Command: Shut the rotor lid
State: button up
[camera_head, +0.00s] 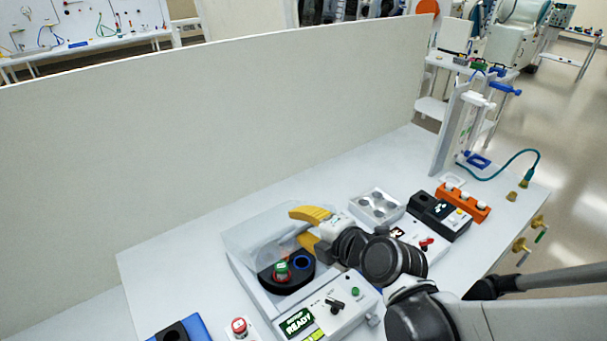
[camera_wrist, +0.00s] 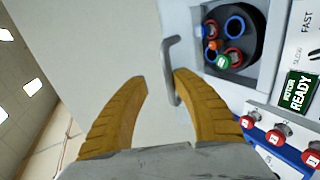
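The rotor lid (camera_head: 262,222) is a clear panel that stands raised at the back of the white centrifuge (camera_head: 262,291). The black rotor (camera_head: 289,283) is uncovered in the well, with a green-capped tube and coloured rings; it also shows in the wrist view (camera_wrist: 247,58). A grey bent handle (camera_wrist: 171,70), apparently the lid's, shows in the wrist view. My gripper (camera_head: 299,227) is open near the lid, its yellow fingers apart. In the wrist view the handle appears between the fingertips (camera_wrist: 160,76), closer to the right finger. Contact cannot be told.
The front panel has a "ROTOR READY" display (camera_head: 297,321). A tall partition (camera_head: 220,110) runs behind.

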jog(key=shift+w+a, duration=0.1)
jog(key=shift+w, duration=0.05)
jog(key=f+p+v, duration=0.1)
jog(key=p+v, duration=0.5)
jog(key=v, duration=0.6)
jog(key=shift+s+d, duration=0.25)
jog(key=shift+s, duration=0.25)
jog(key=shift+s, duration=0.1)
jog(key=shift+d+r, duration=0.1)
dwell(0.5)
jog(key=v, duration=0.7)
jog(key=shift+r, duration=0.15)
dwell(0.4)
jog(key=shift+d, duration=0.15)
dwell(0.6)
